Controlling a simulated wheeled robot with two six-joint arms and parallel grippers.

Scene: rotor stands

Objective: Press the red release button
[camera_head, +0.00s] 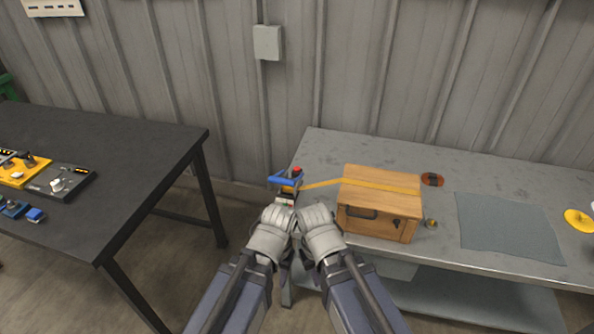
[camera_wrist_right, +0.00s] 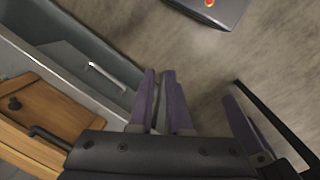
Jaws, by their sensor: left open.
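The red release button (camera_head: 297,170) shows in the head view on top of a blue part (camera_head: 284,180) at the table's left end. A yellow strap (camera_head: 320,184) runs from there over a wooden box (camera_head: 378,218). My left gripper (camera_head: 284,206) is open, just below the blue part in the picture; its fingers are mostly hidden by my wrist, and I cannot tell whether it touches anything. My right gripper (camera_wrist_right: 160,85) shows in the right wrist view with its purple fingers close together and nothing seen between them. The wooden box also shows in the right wrist view (camera_wrist_right: 55,115).
The grey table (camera_head: 330,150) also bears a grey cloth (camera_head: 510,228), a brown-red item (camera_head: 432,180) and a yellow disc (camera_head: 578,220). A dark table (camera_head: 120,160) with several small parts stands at left. Bare floor lies between the tables.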

